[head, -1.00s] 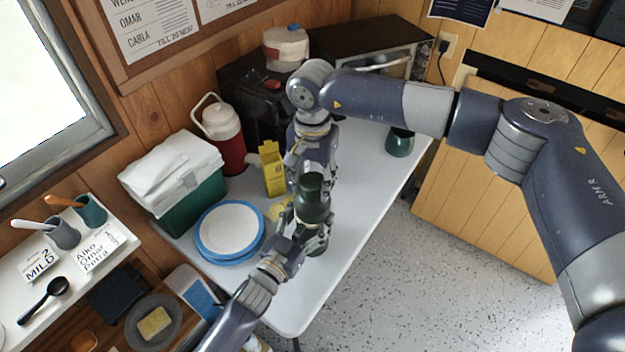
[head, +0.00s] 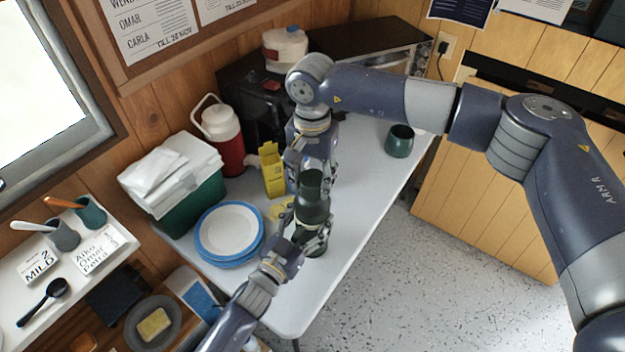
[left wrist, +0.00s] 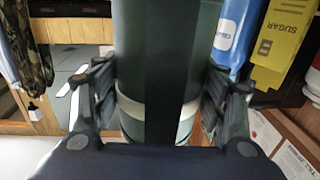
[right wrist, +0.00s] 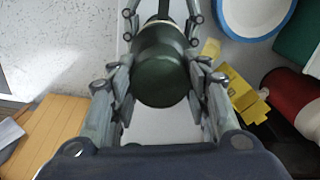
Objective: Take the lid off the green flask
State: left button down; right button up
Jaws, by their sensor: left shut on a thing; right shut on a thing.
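The green flask (head: 314,213) stands upright above the front part of the white table, with its dark green lid (head: 310,184) at the top. My left gripper (head: 313,240) is shut around the flask's lower body. In the left wrist view the flask (left wrist: 165,50) fills the middle between the fingers, with a pale band low on it. My right gripper (head: 311,176) comes down from above and is shut on the lid. In the right wrist view the round lid (right wrist: 162,75) sits between both fingers. I see no clear gap between lid and flask.
Blue-rimmed plates (head: 230,231) are stacked left of the flask. A yellow carton (head: 272,170), a red jug (head: 222,135) and a green box (head: 190,205) stand behind. A dark green mug (head: 399,141) stands at the right. The table (head: 365,185) is clear between flask and mug.

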aim_at(312, 178)
jog(key=shift+r, duration=0.5)
jog(key=shift+r, duration=2)
pick_arm(q)
jog(key=shift+c, duration=1.2)
grip_release()
jog(key=shift+s+a, duration=0.1)
